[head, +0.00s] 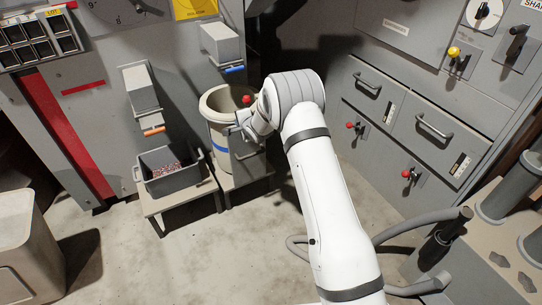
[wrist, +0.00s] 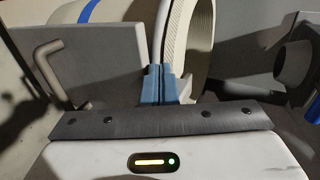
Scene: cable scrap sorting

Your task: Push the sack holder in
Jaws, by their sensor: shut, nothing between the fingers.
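The sack holder appears to be the low grey stand with an upright front plate (head: 243,160), under the right-hand chute. A cream round container (head: 214,97) with a blue band stands in it. In the wrist view the grey plate (wrist: 108,62) with its bent bar handle (wrist: 50,72) is at the left. The container's pale curved rim (wrist: 172,30) rises behind my fingers. My gripper (head: 238,130) is at the container's front right side; its blue fingertips (wrist: 160,70) are together and empty. They overlap the plate's edge in the wrist view; I cannot tell whether they touch it.
A grey bin (head: 174,172) with reddish scraps sits on a low stand at the left, under a chute with an orange lip (head: 154,131). Grey drawers (head: 436,126) with red-knobbed levers stand at the right. A hose (head: 405,222) lies on the floor.

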